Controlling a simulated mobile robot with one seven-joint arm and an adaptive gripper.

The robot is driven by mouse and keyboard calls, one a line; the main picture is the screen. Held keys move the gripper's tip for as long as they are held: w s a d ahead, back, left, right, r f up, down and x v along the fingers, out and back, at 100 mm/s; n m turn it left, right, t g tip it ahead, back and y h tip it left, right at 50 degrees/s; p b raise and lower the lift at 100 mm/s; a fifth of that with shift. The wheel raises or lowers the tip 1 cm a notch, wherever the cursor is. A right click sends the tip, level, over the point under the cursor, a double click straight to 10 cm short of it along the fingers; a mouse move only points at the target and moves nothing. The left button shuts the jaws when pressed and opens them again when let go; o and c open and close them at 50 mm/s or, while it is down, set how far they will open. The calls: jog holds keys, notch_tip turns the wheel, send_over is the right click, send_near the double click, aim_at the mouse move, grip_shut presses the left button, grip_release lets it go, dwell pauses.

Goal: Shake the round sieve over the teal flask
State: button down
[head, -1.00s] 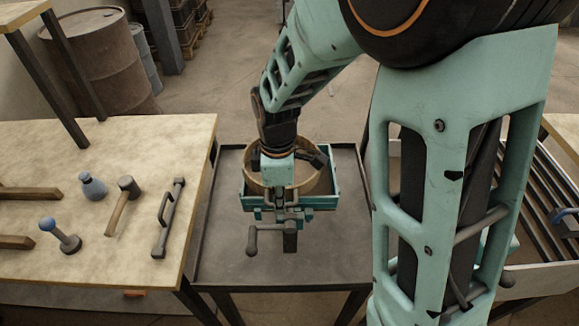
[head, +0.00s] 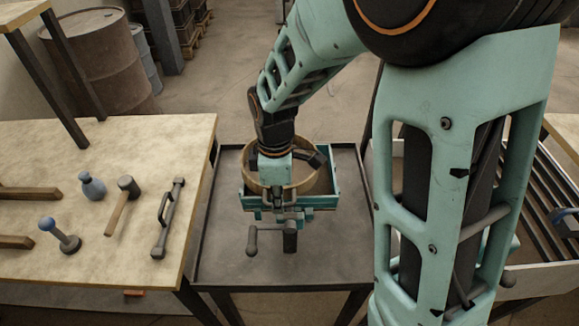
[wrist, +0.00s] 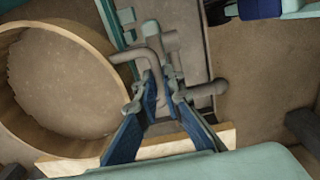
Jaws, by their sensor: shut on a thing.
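The round sieve (head: 312,182), a pale wooden ring, is held over the teal open box on the middle cart. In the wrist view the sieve (wrist: 105,48) fills the left side, and a pale wooden strip crosses below my fingers. My gripper (wrist: 160,95) is shut on the sieve; the exact grip is partly hidden by the fingers. I cannot make out a teal flask under the sieve.
The teal box (head: 332,192) has a grey crank (head: 252,242) at its front. The dark cart top (head: 225,265) is otherwise bare. On the left table are a mallet (head: 122,205), a grey bar tool (head: 168,220) and a blue-knobbed tool (head: 60,236). A slatted rack (head: 540,210) stands right.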

jog(key=shift+s+d, duration=0.1)
jog(key=shift+d, duration=2.45)
jog(key=c, duration=1.9)
grip_release()
notch_tip(320, 180, up, 8)
jog(key=p, duration=0.7)
